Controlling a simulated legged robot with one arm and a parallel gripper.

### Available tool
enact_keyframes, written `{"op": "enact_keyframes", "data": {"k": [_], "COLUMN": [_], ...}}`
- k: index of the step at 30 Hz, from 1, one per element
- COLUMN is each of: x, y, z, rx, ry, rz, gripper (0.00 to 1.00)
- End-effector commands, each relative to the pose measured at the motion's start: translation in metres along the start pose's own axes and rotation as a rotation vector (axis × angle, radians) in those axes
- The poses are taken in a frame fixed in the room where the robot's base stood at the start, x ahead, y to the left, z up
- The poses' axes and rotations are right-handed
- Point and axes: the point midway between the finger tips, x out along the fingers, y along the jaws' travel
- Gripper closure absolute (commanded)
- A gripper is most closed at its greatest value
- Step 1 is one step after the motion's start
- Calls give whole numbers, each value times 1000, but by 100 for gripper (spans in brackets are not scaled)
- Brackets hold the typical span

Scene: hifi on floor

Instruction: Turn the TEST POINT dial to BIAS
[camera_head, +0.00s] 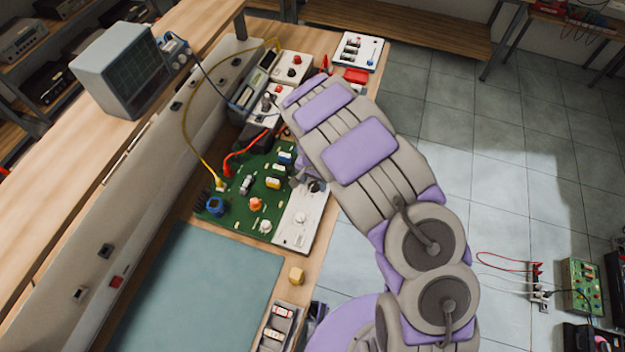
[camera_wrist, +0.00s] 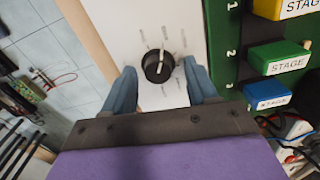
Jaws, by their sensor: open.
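A black round dial (camera_wrist: 158,66) with a white pointer line sits on a white panel (camera_wrist: 180,95) in the wrist view. Its pointer line lies roughly upright in that picture. Small labels ring it, too blurred to read, so I cannot tell which mark it points at. My gripper (camera_wrist: 160,82) is open, with one finger on either side of the dial and visible gaps between. In the head view the dark dial (camera_head: 317,186) shows at the upper end of the white panel (camera_head: 290,241), partly hidden by my arm. My gripper is mostly hidden there.
The green circuit board (camera_head: 235,205) beside the panel carries several coloured blocks, including a yellow STAGE block (camera_wrist: 285,8). Red and yellow leads run over it. A light knob (camera_head: 300,229) sits lower on the panel.

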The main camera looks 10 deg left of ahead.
Motion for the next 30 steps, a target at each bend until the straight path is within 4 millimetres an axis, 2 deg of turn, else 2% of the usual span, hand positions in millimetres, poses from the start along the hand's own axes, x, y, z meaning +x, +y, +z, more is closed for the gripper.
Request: {"op": "enact_keyframes", "data": {"k": [5, 8, 21, 27, 30], "x": [-16, -34, -131, -160, -168], "y": [-1, -2, -3, -4, -4], "z": [-1, -1, -1, -1, -1], "rx": [0, 0, 0, 0, 0], "ry": [4, 4, 2, 3, 1], "rz": [-2, -2, 1, 1, 2], "gripper": [42, 42, 42, 42, 42]}}
